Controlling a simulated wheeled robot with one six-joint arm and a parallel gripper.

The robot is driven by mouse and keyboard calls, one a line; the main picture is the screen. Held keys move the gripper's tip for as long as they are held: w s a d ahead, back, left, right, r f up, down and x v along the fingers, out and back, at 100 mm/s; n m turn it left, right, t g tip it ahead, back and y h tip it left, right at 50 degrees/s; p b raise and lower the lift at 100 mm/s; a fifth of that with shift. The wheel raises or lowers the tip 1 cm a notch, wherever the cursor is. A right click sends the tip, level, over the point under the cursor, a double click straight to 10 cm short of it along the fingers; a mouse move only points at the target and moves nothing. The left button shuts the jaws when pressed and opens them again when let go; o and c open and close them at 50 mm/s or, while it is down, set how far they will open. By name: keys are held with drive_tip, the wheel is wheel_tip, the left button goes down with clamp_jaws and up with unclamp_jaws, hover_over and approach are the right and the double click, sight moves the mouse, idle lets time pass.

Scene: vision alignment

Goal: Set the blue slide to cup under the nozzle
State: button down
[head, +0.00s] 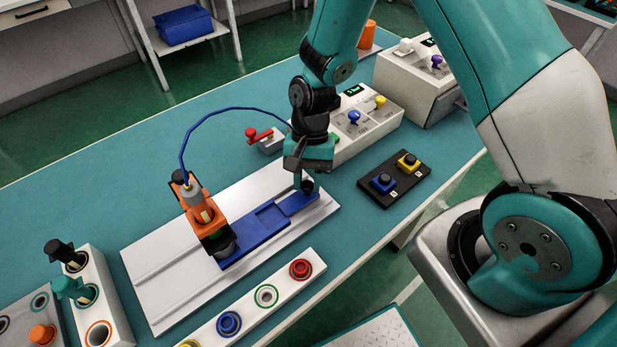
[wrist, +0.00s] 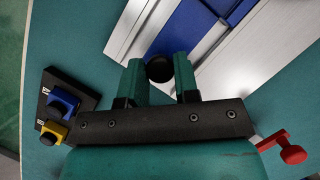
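The blue slide (head: 268,222) lies in a white base plate with rails (head: 155,275), and its near-right end has a dark round knob (wrist: 159,68). My gripper (head: 307,184) is down at that end. In the wrist view my gripper (wrist: 160,78) has a finger on each side of the knob, with no clear gap, so it looks shut on it. The orange nozzle holder (head: 203,208), with a blue hose on top, stands over the left end of the slide. A dark round cup-like part (head: 221,243) sits there below it; the nozzle tip is hidden.
A black box with blue and yellow buttons (head: 394,178) lies right of the plate. A red-handled valve (head: 262,136) and a control box (head: 365,120) stand behind. A white strip with coloured rings (head: 265,297) lies in front.

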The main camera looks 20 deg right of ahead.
drive_tip(key=c, duration=0.9)
unclamp_jaws()
drive_tip(key=shift+w+d, duration=0.15)
drive_tip(key=shift+d, duration=0.2)
drive_tip(key=shift+o, duration=0.2)
drive_tip(key=shift+a, duration=0.1)
drive_tip(key=v, duration=1.7)
drive_tip(key=shift+r, duration=0.3)
drive_tip(key=s+a+r+n+t, duration=0.1)
drive_tip(key=s+a+r+n, duration=0.1)
drive_tip(key=s, duration=0.4)
drive_tip(key=s+a+r+n+t+y, duration=0.1)
drive_tip(key=s+a+r+n, duration=0.1)
drive_tip(key=s+r+n, duration=0.2)
drive_tip(key=s+a+r+n+t, duration=0.2)
drive_tip(key=s+r+n, duration=0.2)
drive_tip(key=s+n, duration=0.3)
drive_tip(key=s, duration=0.3)
drive_tip(key=shift+a+y, duration=0.4)
